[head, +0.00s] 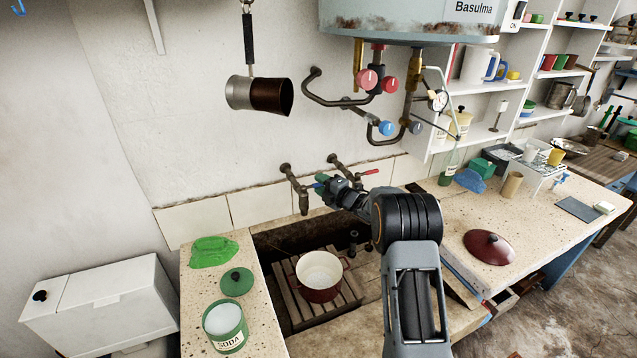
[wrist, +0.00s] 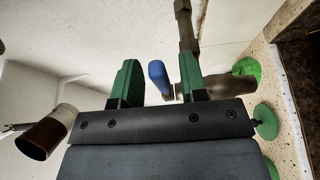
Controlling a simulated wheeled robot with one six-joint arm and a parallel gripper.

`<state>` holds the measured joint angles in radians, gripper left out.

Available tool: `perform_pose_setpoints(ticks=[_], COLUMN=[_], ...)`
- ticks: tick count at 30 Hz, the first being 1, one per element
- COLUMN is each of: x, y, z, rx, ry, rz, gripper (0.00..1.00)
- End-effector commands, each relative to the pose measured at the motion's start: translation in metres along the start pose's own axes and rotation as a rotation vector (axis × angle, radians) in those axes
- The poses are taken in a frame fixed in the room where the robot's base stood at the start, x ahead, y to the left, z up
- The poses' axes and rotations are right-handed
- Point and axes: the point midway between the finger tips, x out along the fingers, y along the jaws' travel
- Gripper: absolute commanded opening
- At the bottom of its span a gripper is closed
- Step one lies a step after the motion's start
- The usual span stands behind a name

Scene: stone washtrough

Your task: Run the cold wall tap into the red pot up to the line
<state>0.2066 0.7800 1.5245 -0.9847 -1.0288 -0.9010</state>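The red pot (head: 318,292), white inside, stands upright on a slatted wooden rack in the trough. I see no water in it and cannot make out a line. The cold wall tap (head: 303,203) is the left one, its spout above the pot's far side; no stream shows. Its blue handle (wrist: 158,76) lies between the two green fingers of my gripper (wrist: 159,68) in the wrist view. The fingers are apart, with gaps beside the handle. In the head view my gripper (head: 322,182) is at the tap and partly hides the handle.
The red-handled tap (head: 370,172) is just right of my gripper. A green soda tin (head: 226,328), its lid (head: 237,282) and a green cloth (head: 211,252) lie on the left ledge. A dark red lid (head: 489,247) lies on the right counter. A boiler (head: 410,20) hangs above.

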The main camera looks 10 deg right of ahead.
Motion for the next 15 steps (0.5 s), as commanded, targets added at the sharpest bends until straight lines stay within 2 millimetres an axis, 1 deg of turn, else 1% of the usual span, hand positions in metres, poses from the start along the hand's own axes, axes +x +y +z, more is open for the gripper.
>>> perform_pose_setpoints(ticks=[3,11,15], x=[0.0036,0.0032,0.0031], y=[-0.0001,0.0000,0.0000], z=[-0.0005,-0.0001,-0.0001], rx=[0.000,0.000,0.000], ry=[0.001,0.001,0.001], rz=[0.000,0.001,0.001], gripper=[0.39,0.39,0.26])
